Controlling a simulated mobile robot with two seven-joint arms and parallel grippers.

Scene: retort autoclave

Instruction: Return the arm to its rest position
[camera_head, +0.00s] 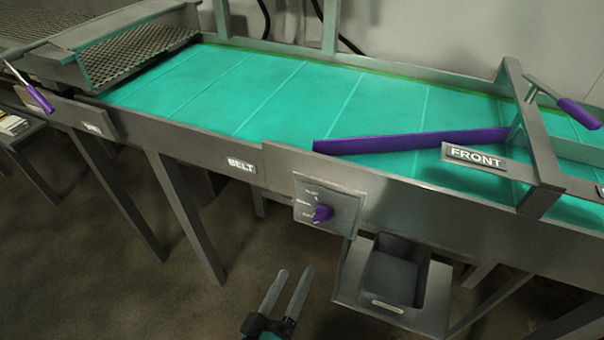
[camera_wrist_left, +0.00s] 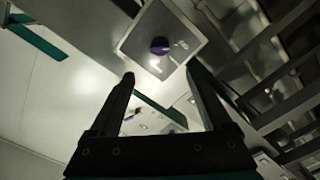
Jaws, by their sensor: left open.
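My left gripper (camera_head: 286,292) shows at the bottom middle of the head view, below the conveyor's front side. Its two fingers stand apart with nothing between them. In the left wrist view the same open gripper (camera_wrist_left: 160,85) points toward a metal plate with a purple knob (camera_wrist_left: 159,46). The fingers appear apart from the knob. In the head view the purple knob (camera_head: 322,213) sits on its plate (camera_head: 340,205) on the conveyor's front rail. My right gripper is in neither view.
A green belt (camera_head: 250,90) runs across, with a purple bar (camera_head: 410,141) lying slantwise over it. A dark bin (camera_head: 395,272) sits on a shelf right of my gripper. Purple-handled levers stand at left (camera_head: 40,98) and right (camera_head: 578,113). Floor left of my gripper is clear.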

